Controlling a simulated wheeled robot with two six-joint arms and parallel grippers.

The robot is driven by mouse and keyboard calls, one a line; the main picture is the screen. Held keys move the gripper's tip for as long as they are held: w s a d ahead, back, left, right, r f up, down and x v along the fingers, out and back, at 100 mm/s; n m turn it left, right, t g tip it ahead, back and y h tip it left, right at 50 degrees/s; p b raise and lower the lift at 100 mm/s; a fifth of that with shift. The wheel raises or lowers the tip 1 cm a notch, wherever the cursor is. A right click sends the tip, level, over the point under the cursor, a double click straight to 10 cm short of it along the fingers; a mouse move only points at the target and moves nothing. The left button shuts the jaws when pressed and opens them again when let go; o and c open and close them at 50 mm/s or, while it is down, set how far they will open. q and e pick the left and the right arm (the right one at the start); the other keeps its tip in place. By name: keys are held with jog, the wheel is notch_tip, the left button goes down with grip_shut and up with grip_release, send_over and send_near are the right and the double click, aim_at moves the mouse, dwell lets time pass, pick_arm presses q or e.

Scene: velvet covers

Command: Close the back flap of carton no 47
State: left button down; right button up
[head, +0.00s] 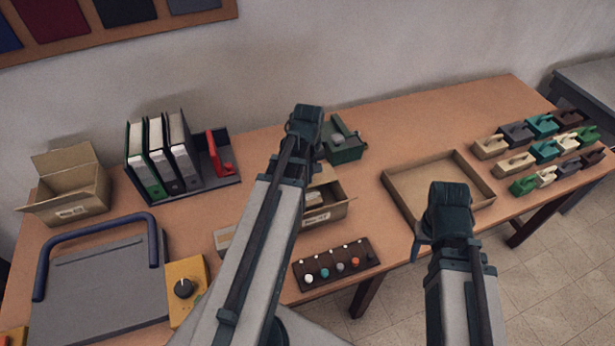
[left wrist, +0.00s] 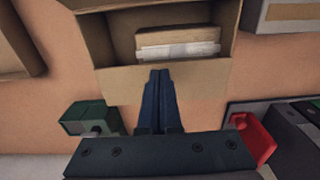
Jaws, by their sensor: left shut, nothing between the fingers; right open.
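The open carton (head: 335,208) stands mid-table, partly hidden behind my left arm; its label is too small to read. In the left wrist view the carton (left wrist: 90,40) holds a pale, book-like stack (left wrist: 178,42). Its back flap (left wrist: 205,82) hangs open outward, towards my left gripper. My left gripper (left wrist: 159,74) is shut and empty, with its fingertips overlapping the flap in view; I cannot tell whether they touch it. In the head view the left gripper (head: 305,118) is at the carton's far side. My right gripper (head: 449,195) is open, away from the carton, in front of the tray.
A green device (head: 345,145) stands right of the left gripper, and binders with a red item (head: 220,155) to its left. Another open carton (head: 75,190) is at far left. A shallow tray (head: 400,205) and a knob strip (head: 337,265) lie nearby.

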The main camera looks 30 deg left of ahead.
aim_at(308, 187)
pick_arm(q)
notch_tip(308, 187, up, 13)
jog(key=p, duration=1.2)
jog(key=shift+d+f, duration=0.1)
jog(key=shift+f, duration=0.1)
jog(key=s+d+f+m+b, duration=0.2)
jog(key=d+m, duration=0.2)
jog(key=d, duration=0.4)
jog(key=s+d+f+m+b, duration=0.3)
jog(key=d+m, duration=0.2)
jog(key=d, duration=0.3)
jog(key=s+d+f+m+b, duration=0.2)
jog(key=d+f+m+b, duration=0.1)
jog(key=d, duration=0.6)
jog(key=shift+s+m+y, duration=0.4)
jog(key=shift+m, duration=0.5)
